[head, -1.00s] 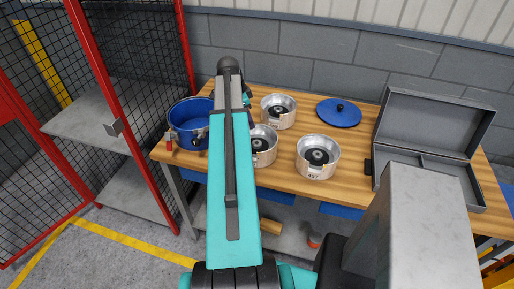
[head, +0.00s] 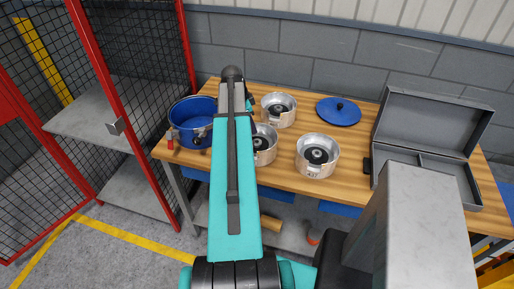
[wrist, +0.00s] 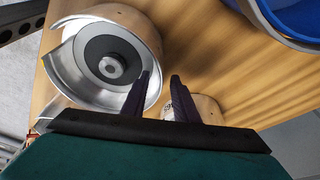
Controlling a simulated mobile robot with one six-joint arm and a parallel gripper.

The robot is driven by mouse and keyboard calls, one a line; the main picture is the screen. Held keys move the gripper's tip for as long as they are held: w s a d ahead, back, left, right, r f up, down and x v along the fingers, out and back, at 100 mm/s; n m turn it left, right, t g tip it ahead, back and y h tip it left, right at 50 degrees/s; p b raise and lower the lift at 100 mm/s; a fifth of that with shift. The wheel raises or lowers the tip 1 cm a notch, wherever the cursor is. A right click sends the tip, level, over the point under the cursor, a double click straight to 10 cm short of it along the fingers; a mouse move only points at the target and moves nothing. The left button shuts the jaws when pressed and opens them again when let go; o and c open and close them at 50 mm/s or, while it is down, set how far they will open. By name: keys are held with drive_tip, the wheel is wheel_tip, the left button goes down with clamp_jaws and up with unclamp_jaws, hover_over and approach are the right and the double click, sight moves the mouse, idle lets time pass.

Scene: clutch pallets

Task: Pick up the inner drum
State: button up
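Three open silver drums with dark hubs stand on the wooden bench in the head view: a back one (head: 278,121), a middle one (head: 265,158) partly hidden by my arm, and a right one (head: 317,172). I cannot tell which is the inner drum. In the wrist view a silver drum (wrist: 69,72) with a dark hub (wrist: 112,62) fills the upper left. Another silver, labelled part (wrist: 207,108) is partly hidden behind my fingers. My gripper (wrist: 161,76) is open and empty, its fingers over the bench beside the large drum. The arm hides it in the head view.
A blue pot (head: 181,113) stands at the bench's left end; its rim also shows in the wrist view (wrist: 268,22). A blue lid (head: 351,118) lies at the back. An open grey case (head: 413,139) sits at the right. A red-framed mesh cage (head: 88,55) borders the left.

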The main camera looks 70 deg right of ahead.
drive_tip(key=shift+c, duration=0.3)
clamp_jaws()
drive_tip(key=shift+d+r, duration=0.15)
idle(0.9)
